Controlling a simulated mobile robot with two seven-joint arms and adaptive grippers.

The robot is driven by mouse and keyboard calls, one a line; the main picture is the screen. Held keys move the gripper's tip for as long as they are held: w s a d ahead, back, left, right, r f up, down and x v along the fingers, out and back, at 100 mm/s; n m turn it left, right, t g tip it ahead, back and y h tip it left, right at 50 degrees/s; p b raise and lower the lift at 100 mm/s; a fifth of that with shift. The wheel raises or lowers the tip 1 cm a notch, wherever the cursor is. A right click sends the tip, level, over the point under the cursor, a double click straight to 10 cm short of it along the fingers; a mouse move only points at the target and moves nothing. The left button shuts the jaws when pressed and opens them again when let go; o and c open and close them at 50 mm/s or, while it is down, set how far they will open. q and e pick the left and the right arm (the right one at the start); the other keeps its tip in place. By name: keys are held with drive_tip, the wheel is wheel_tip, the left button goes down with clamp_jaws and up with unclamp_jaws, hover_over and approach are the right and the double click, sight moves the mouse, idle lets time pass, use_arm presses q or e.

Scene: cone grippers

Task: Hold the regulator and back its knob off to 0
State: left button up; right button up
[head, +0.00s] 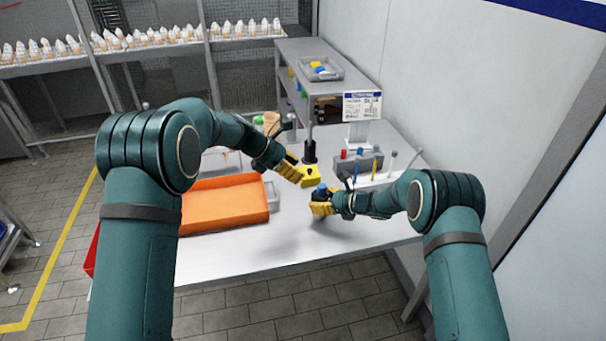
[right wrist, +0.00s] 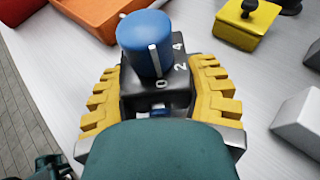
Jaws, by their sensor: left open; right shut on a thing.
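The regulator is a dark block with a blue knob (head: 321,189) on top. In the right wrist view the blue knob (right wrist: 147,42) has a white pointer line, and the dark regulator body (right wrist: 178,98) carries the marks 0, 2 and 4. The pointer line lies close to the 0; I cannot tell if it is exact. My right gripper (right wrist: 158,95) is shut on the regulator body, its yellow fingers on both sides. My left gripper (head: 292,170) is open, up and to the left of the knob, not touching it.
A yellow box (head: 311,176) with a black knob stands just behind the regulator, close to my left gripper. An orange tray (head: 225,203) lies to the left. A grey holder (head: 357,163) and a sign (head: 362,106) stand behind right. The white table's front (head: 270,250) is clear.

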idle(0.4)
drive_tip(key=o, duration=1.4)
drive_tip(key=shift+c, duration=0.2)
